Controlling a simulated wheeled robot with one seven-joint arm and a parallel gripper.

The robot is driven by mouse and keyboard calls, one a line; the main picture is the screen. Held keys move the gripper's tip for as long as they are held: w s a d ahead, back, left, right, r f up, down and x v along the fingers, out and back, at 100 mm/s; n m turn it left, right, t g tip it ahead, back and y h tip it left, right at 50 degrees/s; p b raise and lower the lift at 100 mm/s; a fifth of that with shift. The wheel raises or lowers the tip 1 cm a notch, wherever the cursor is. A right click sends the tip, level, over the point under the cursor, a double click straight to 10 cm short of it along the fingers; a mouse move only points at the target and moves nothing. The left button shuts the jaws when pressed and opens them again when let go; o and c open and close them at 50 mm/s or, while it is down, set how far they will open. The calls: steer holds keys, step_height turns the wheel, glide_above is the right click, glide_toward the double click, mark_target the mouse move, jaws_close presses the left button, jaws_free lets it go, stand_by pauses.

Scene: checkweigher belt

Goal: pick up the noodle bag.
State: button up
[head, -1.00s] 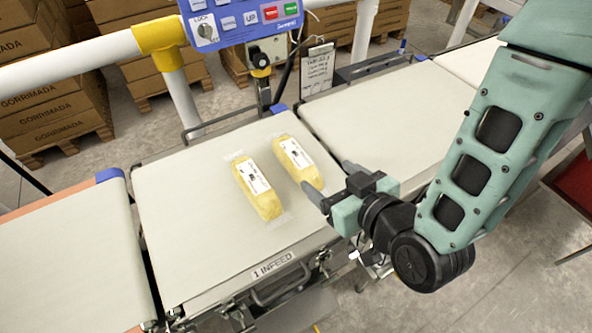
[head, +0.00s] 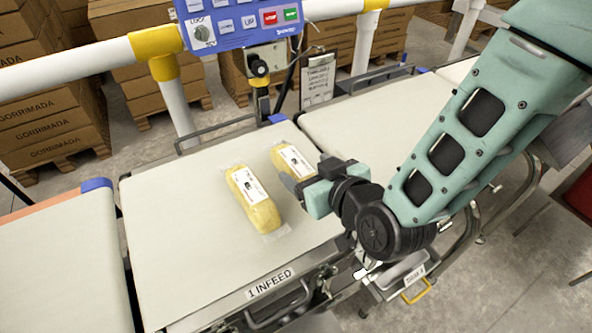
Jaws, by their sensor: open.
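Two alike yellow noodle bags with white labels and clear crimped ends lie on the pale infeed belt (head: 185,245). The left noodle bag (head: 254,200) is in full view, lying lengthwise. The right noodle bag (head: 291,161) is partly hidden behind my gripper. My gripper (head: 302,182) is open, with its fingers pointing left at the near end of the right bag. I cannot tell whether the fingers touch that bag or straddle it. The left bag is apart from the gripper.
A blue control panel (head: 240,22) hangs above the belt's far side, over a white rail (head: 75,65) with yellow joints. A notice card (head: 318,80) stands behind the belt. Another belt (head: 60,260) lies to the left, one (head: 385,115) to the right. Stacked cartons (head: 45,110) stand behind.

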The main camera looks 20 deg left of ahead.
mark_target(295, 160)
steer(key=x, duration=0.5)
steer(key=shift+a+r, duration=0.1)
steer(key=shift+a, duration=0.05)
steer(key=c, duration=1.2)
steer(key=shift+r, duration=0.15)
